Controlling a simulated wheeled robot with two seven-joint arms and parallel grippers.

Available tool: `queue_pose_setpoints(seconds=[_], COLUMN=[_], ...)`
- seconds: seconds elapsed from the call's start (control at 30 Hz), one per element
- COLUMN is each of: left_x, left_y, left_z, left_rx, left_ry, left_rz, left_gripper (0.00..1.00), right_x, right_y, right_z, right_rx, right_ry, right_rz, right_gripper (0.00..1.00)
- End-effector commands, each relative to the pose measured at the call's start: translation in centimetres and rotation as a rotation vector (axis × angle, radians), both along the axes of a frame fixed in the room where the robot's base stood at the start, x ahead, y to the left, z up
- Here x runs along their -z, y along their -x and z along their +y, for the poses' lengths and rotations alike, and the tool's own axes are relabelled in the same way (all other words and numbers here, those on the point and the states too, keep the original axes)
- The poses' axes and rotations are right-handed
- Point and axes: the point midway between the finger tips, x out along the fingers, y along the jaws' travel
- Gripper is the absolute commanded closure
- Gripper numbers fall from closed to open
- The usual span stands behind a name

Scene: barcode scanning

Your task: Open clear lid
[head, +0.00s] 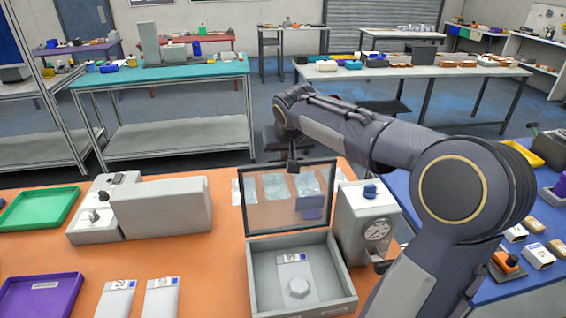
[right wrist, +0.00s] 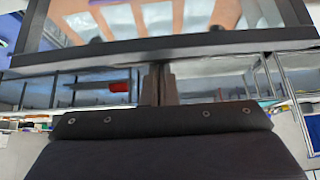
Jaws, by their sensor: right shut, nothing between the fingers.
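The clear lid (head: 287,197) with a dark frame stands upright, open, at the back of a grey box (head: 345,305) on the orange table. Inside the box lie a card and a light hexagonal piece (head: 298,287). My right gripper (head: 292,166) is at the lid's top edge, its fingers shut with nothing between them. In the right wrist view the shut fingers (right wrist: 159,85) point at the lid's dark frame edge (right wrist: 200,45). I cannot tell whether they touch it. My left gripper is not in view.
A grey unit with a round gauge (head: 377,231) stands right of the box. A light grey machine (head: 165,205) stands to the left, near a green tray (head: 38,209) and a purple tray (head: 40,298). Clear bags lie behind the lid. White packets (head: 161,298) lie in front.

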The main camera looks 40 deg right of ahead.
Motion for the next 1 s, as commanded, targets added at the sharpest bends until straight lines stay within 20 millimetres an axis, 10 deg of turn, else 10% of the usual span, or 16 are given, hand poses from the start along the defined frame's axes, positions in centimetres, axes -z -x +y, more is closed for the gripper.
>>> queue_pose_setpoints(seconds=[0.57,1.0], left_x=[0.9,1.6], left_y=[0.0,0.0], left_z=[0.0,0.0], left_rx=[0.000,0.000], left_ry=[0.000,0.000], left_rz=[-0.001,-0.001], left_gripper=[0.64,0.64], right_x=[-0.6,-5.8], right_y=[1.9,5.0], right_z=[1.0,2.8], right_rx=[0.000,-0.001], right_ry=[0.001,0.001], right_rz=[-0.002,-0.004], right_gripper=[1.00,1.00])
